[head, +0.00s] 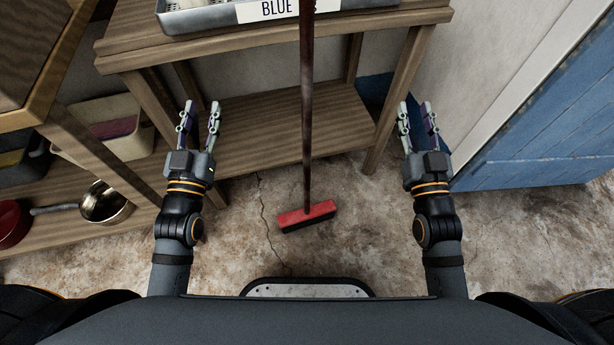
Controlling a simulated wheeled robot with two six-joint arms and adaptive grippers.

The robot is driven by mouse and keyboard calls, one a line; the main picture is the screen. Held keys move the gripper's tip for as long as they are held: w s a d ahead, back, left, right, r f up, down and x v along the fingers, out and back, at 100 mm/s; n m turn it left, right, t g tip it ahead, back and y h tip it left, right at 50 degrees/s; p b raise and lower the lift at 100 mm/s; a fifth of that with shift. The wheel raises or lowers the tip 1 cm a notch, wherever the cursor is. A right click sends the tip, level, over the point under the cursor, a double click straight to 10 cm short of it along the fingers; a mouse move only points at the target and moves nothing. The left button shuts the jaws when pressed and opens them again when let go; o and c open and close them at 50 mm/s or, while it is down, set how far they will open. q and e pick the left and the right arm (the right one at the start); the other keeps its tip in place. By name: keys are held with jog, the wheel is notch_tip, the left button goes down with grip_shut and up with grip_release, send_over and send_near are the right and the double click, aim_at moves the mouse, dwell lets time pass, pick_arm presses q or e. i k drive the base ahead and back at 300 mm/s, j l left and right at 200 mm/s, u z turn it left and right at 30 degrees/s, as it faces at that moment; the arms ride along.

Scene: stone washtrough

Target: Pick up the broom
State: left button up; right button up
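The broom (307,130) has a long dark reddish-brown handle and a red head (306,216) with dark bristles. Its head rests on the stone floor between my two arms, and its handle runs up in front of the wooden table, past the top edge of the head view. My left gripper (200,110) is open and empty, to the left of the handle. My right gripper (415,110) is open and empty, to the right of the handle. Neither gripper touches the broom.
A wooden table (385,20) with a lower shelf (250,125) stands behind the broom, bearing a metal tray (205,20) labelled "BLUE". Left shelving (70,235) holds a saucepan (105,205), a red bowl (10,222) and bins. A blue door (550,130) is at right.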

aim_at(310, 216)
jog(key=k+j+z, duration=0.15)
jog(key=j+z, duration=0.15)
jog(key=z, duration=0.15)
jog(key=k+j+z, duration=0.2)
jog(key=z, duration=0.2)
jog(key=k+j+z, duration=0.2)
jog(key=z, duration=0.25)
jog(key=k+j+z, duration=0.15)
jog(key=z, duration=0.3)
jog(key=k+l, duration=0.05)
jog(key=k, duration=0.05)
